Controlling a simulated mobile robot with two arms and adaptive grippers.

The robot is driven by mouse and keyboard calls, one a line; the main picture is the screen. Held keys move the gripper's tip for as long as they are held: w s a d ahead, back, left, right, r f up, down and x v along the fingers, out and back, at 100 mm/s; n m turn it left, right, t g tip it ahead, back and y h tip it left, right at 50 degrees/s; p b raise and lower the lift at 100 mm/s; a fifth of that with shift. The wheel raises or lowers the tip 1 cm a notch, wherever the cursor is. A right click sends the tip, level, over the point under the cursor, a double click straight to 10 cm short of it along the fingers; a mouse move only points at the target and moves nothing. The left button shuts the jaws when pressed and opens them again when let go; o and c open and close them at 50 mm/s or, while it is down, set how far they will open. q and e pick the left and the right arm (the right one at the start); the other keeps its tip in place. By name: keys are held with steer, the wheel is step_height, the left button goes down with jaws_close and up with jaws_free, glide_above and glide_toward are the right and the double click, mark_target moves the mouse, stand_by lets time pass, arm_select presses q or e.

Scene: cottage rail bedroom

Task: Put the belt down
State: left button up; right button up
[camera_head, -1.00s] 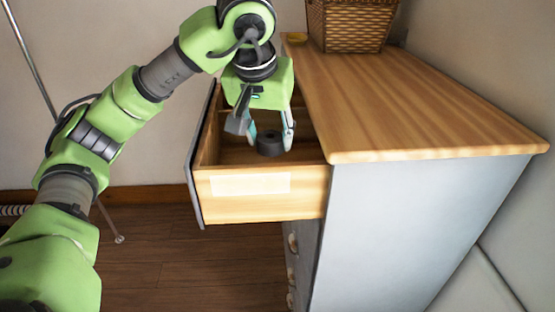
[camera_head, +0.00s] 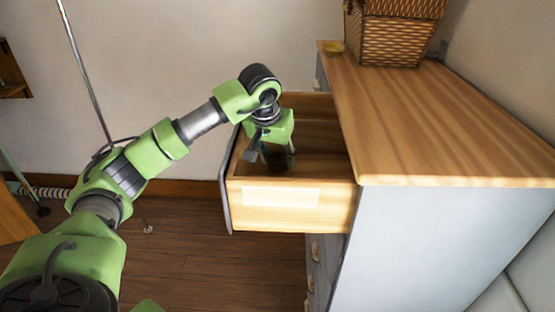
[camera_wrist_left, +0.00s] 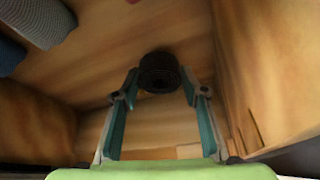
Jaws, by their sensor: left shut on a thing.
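The belt is a dark, tightly rolled coil (camera_head: 278,162), shown closely in the left wrist view (camera_wrist_left: 158,70). My left gripper (camera_head: 276,152) reaches down into the open drawer (camera_head: 252,215) and is shut on the belt. In the left wrist view, the fingertips (camera_wrist_left: 158,92) sit at the two sides of the coil, and the wooden drawer floor is below it. I cannot tell whether the coil touches the floor. My right gripper is not in view.
The drawer is pulled out of a pale dresser (camera_head: 420,245) with a wooden top (camera_head: 430,135). Grey-blue rolled items (camera_wrist_left: 40,20) lie in the drawer, leaving bare floor around the belt.

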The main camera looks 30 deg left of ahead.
arm_select(q)
steer(key=shift+f, duration=0.85)
steer(key=shift+f, duration=0.1)
steer(key=o, duration=1.3)
steer(key=shift+r, duration=0.25)
steer(key=b+v, duration=0.1)
steer(key=v, duration=1)
steer(key=shift+s+r+b, duration=0.2)
steer(key=shift+r+b, duration=0.1)
steer(key=shift+r, duration=0.05)
